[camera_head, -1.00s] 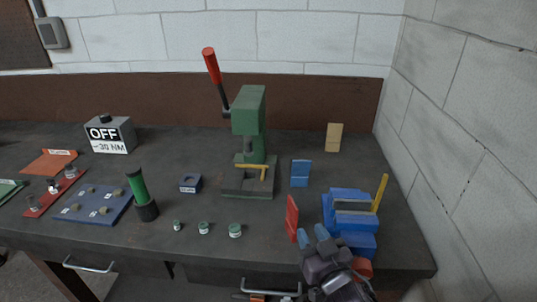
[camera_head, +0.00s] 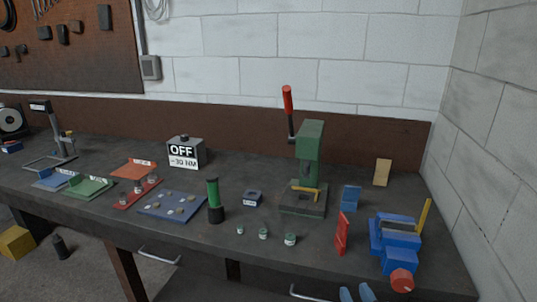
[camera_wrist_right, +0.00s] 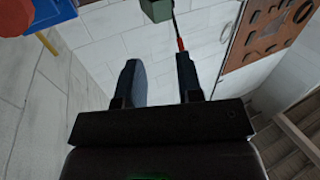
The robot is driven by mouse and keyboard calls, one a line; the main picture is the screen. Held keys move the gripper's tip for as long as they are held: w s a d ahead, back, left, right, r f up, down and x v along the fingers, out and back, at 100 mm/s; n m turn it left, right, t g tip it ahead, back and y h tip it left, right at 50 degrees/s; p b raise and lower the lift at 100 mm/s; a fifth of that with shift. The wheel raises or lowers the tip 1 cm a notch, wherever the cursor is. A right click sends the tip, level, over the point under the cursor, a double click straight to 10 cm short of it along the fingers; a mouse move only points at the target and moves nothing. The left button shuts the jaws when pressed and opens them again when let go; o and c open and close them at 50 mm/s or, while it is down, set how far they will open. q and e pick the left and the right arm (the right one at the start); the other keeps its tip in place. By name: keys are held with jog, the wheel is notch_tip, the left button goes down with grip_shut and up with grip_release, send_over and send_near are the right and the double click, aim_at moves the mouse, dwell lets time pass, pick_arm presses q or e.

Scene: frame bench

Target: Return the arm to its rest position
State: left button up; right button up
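My right gripper (camera_head: 357,293) shows only as two bluish fingertips at the bottom edge of the head view, in front of the bench and below the blue vise (camera_head: 401,240). In the right wrist view, the right gripper (camera_wrist_right: 160,85) has its two dark fingers apart with nothing between them. The rest of the right arm is out of the head view. My left gripper is in neither view.
The bench (camera_head: 330,262) holds a green press (camera_head: 309,140) with a red lever, a red piece (camera_head: 342,233), a blue block (camera_head: 350,198), several small jars, a green-black cylinder (camera_head: 214,202) and a blue tray (camera_head: 160,212). A wall closes the right side.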

jog(key=s+d+f+g+h, duration=0.1)
jog(key=s+d+f+g, duration=0.2)
jog(key=s+d+f, duration=0.2)
jog(key=s+d+f+m+g+h, duration=0.1)
jog(key=s+d+f+g, duration=0.2)
jog(key=s+f, duration=0.6)
notch_tip(320, 180, down, 5)
jog(key=shift+d+r, duration=0.1)
jog(key=shift+d, duration=0.95)
